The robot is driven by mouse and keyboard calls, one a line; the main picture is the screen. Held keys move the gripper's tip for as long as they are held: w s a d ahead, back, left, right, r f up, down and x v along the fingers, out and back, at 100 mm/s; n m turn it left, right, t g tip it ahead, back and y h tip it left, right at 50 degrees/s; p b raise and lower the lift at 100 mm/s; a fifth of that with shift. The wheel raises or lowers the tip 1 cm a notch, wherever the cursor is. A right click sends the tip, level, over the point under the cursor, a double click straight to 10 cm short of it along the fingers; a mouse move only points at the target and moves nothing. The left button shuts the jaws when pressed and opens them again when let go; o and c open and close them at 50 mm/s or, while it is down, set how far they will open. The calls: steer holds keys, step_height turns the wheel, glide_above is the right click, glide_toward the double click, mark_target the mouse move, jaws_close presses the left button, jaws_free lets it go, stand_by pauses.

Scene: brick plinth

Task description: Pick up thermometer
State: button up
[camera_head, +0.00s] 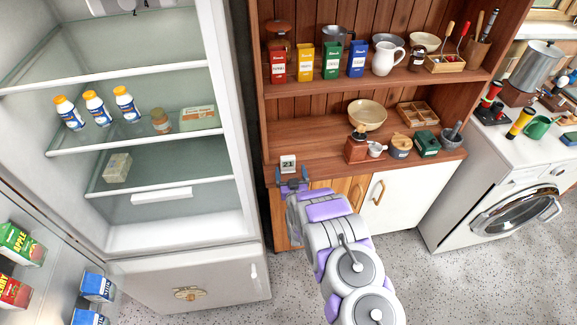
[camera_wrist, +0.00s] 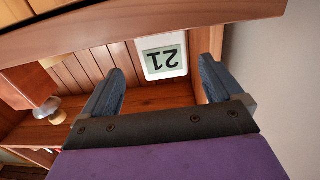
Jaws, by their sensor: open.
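The thermometer (camera_head: 288,163) is a small white block with a grey display reading 21. It stands at the left front of the wooden cabinet's counter. In the wrist view the thermometer (camera_wrist: 162,56) appears upside down, beyond and between my fingertips. My gripper (camera_head: 291,182) is at the counter's front edge, just in front of the thermometer. In the wrist view my gripper (camera_wrist: 165,80) has its two blue fingers spread wide with nothing between them. I cannot tell the exact gap between the fingers and the thermometer.
A wooden grinder (camera_head: 356,150), a small white pot (camera_head: 376,149) and a bowl (camera_head: 367,115) stand to the right on the counter. The shelf above holds coloured boxes and a white jug (camera_head: 387,59). An open fridge (camera_head: 222,130) stands close on the left.

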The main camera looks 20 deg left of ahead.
mark_target(289, 164)
steer(key=shift+w+a+f, duration=0.2)
steer(key=shift+w+a, duration=0.2)
steer(key=shift+a, duration=0.25)
steer(key=b+x, duration=0.1)
steer(key=x, duration=0.2)
steer(key=shift+w+d+r+b, duration=0.1)
steer(key=shift+w+d+b, duration=0.15)
steer(key=shift+b, duration=0.15)
steer(key=shift+w+a, duration=0.2)
steer(key=shift+w, duration=0.1)
steer(key=shift+w+a, duration=0.15)
steer(key=shift+a, duration=0.25)
steer(key=shift+d, duration=0.25)
steer(key=c, duration=0.7)
steer(key=shift+a, duration=0.1)
steer(key=c, duration=0.3)
steer(key=shift+c, duration=0.3)
